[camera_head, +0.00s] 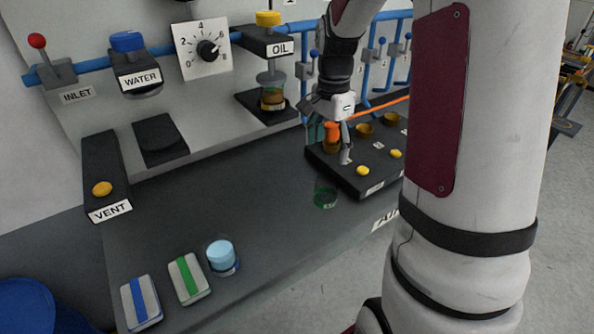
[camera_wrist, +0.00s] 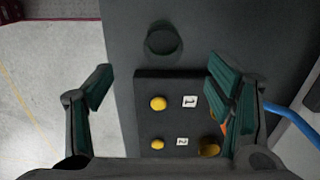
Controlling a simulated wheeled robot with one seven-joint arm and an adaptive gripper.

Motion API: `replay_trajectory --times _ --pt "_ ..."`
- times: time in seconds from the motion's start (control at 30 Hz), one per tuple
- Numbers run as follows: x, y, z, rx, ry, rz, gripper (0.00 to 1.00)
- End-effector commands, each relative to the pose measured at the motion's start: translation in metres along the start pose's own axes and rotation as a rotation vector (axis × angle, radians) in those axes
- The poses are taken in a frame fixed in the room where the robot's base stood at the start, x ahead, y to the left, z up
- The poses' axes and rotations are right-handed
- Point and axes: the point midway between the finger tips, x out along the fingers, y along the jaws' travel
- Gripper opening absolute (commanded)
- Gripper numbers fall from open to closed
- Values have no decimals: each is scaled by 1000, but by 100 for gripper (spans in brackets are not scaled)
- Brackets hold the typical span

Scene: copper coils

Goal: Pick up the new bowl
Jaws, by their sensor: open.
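A small clear cup-like bowl with a green-tinted base (camera_head: 325,196) stands upright on the dark bench, just off the left corner of the black button panel. I cannot tell for sure that it is the new bowl. In the wrist view it appears as a dark round shape (camera_wrist: 164,40) at the top, beyond the panel. My gripper (camera_head: 333,150) is open over the left end of the panel, behind the clear bowl in the head view and apart from it. In the wrist view the fingers of my gripper (camera_wrist: 160,85) are spread wide with nothing between them held.
The black panel (camera_head: 350,182) carries yellow buttons (camera_head: 363,170) and brown bowls (camera_head: 363,130). A glass with light blue contents (camera_head: 222,257) and two striped blocks (camera_head: 189,277) stand front left. The middle bench is clear.

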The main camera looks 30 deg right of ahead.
Motion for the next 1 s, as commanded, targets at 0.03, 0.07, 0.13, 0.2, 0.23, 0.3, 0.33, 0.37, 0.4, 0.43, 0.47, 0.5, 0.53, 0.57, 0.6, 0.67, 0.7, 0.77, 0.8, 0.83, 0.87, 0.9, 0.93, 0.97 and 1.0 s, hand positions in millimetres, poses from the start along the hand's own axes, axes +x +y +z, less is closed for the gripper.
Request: replay_trajectory --times 0.03,0.07,0.13,0.2,0.23,0.3,0.33,0.37,0.4,0.43,0.47,0.5,0.53,0.57,0.6,0.67,0.7,0.77,0.8,0.83,0.87,0.9,0.93,0.97,1.0 --pt "4 -1 -2 13 -2 4 74" --pt "7 -1 -3 17 -3 5 74" --pt "14 -1 -4 22 -4 7 74" --pt "25 -1 -4 22 -5 8 74" --pt "31 0 -4 22 -5 7 74" --pt "45 0 -3 21 -5 8 74" --pt "51 0 -3 21 -5 8 74" --pt "57 0 -4 20 -5 8 74" --pt "64 0 -3 20 -5 7 74" --pt "69 0 -3 19 -4 7 74" --pt "73 0 -3 19 -5 8 74" --pt "78 -1 -4 19 -3 6 74" --pt "81 -1 -4 19 -3 6 74" --pt "84 -1 -4 19 -3 6 74" --pt "86 -1 -4 19 -3 5 74" --pt "89 -1 -4 18 -3 4 74" --pt "91 -1 -4 18 -3 4 74" --pt "95 0 -4 19 -4 5 74" --pt "100 0 -5 19 -4 6 74" --pt "104 0 -6 19 -4 6 74" --pt "109 0 -7 19 -5 7 74" --pt "115 0 -8 19 -5 7 74" --pt "120 0 -9 20 -5 7 74" --pt "124 0 -9 19 -5 7 74" --pt "129 -1 -9 17 -4 6 74"
